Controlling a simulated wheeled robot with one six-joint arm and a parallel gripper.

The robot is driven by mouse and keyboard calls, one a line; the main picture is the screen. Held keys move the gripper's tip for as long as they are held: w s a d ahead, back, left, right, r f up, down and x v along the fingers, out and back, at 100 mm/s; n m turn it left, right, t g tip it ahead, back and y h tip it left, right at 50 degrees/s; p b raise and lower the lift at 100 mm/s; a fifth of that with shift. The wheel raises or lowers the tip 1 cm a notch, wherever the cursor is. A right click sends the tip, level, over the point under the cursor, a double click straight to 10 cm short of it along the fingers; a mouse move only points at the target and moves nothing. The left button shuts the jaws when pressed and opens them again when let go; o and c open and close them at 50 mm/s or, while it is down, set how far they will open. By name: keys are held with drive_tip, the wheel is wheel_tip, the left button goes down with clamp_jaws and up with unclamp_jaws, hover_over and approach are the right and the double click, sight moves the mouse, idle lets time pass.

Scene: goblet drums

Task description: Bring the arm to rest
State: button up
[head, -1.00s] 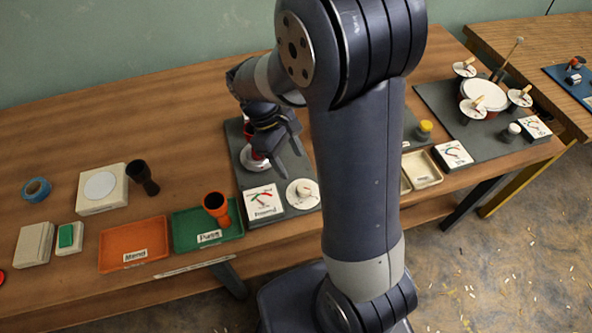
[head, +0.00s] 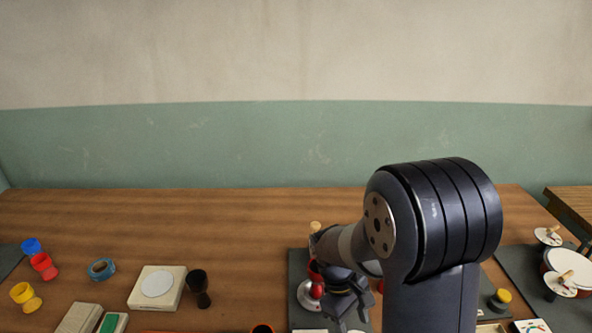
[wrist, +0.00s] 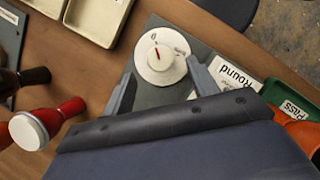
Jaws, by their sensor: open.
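My gripper (head: 350,310) is low at the bottom of the head view, over the dark grey mat (head: 297,262). Its two fingers (wrist: 163,88) are apart in the wrist view, with nothing between them but the view of a white round dial (wrist: 153,68) with a red mark below. A red piece on a silver round base (head: 308,297) stands just left of the gripper in the head view, partly hidden by my arm. A red goblet drum with a white head (wrist: 28,130) lies at the left of the wrist view, clear of the fingers.
A black goblet (head: 199,290), a cream box with a white disc (head: 143,290) and blue tape (head: 101,269) stand left. Blue (head: 32,246), red (head: 44,266) and yellow (head: 25,296) goblets are farther left. The table's back is clear.

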drive_tip(key=x, duration=0.4)
drive_tip(key=shift+s+f, duration=0.1)
drive_tip(key=shift+f, duration=0.15)
drive_tip(key=shift+m, duration=0.3)
drive_tip(key=shift+r, duration=0.1)
